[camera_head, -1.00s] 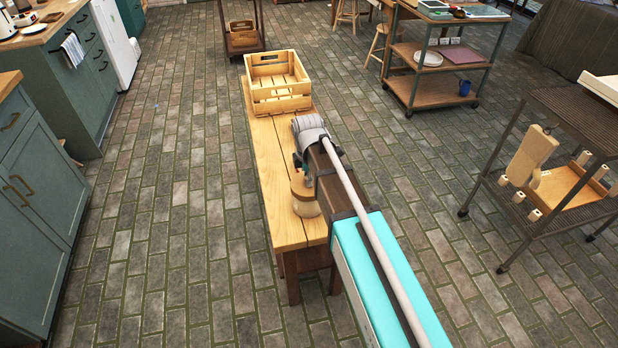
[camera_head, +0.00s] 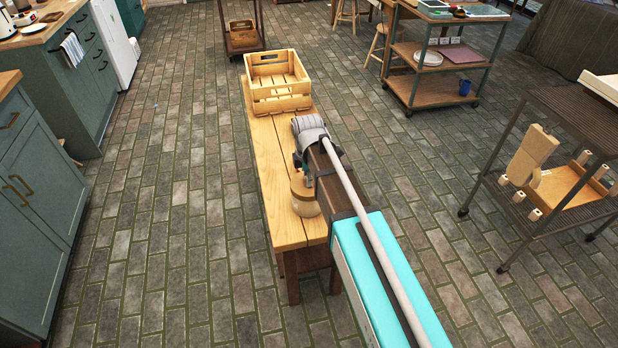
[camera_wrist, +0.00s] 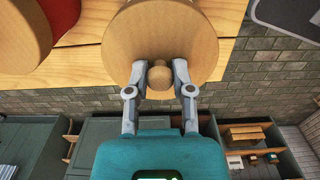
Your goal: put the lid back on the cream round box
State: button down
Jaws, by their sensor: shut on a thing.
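The lid is a round tan wooden disc (camera_wrist: 160,30) with a ball-shaped knob (camera_wrist: 160,76). My gripper (camera_wrist: 160,68) is shut on the knob, one finger on each side. In the head view the lid (camera_head: 303,188) is over the cream round box (camera_head: 307,209) on the wooden bench. The lid looks roughly level and lined up with the box, but I cannot tell whether it is seated or just above the rim. My arm hides part of the box and most of the gripper in the head view.
A slatted wooden crate (camera_head: 280,103) stands at the bench's far end. The bench top (camera_head: 285,228) is clear left of the box. In the wrist view a red round object (camera_wrist: 18,35) is at upper left, and a dark grey object (camera_wrist: 290,14) is at upper right.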

dwell(0.3)
jog(key=shift+c, duration=2)
grip_release()
jog(key=o, duration=0.4)
jog(key=shift+r, duration=0.15)
jog(key=shift+r+p, duration=3.35)
jog(key=shift+p, duration=0.2)
grip_shut()
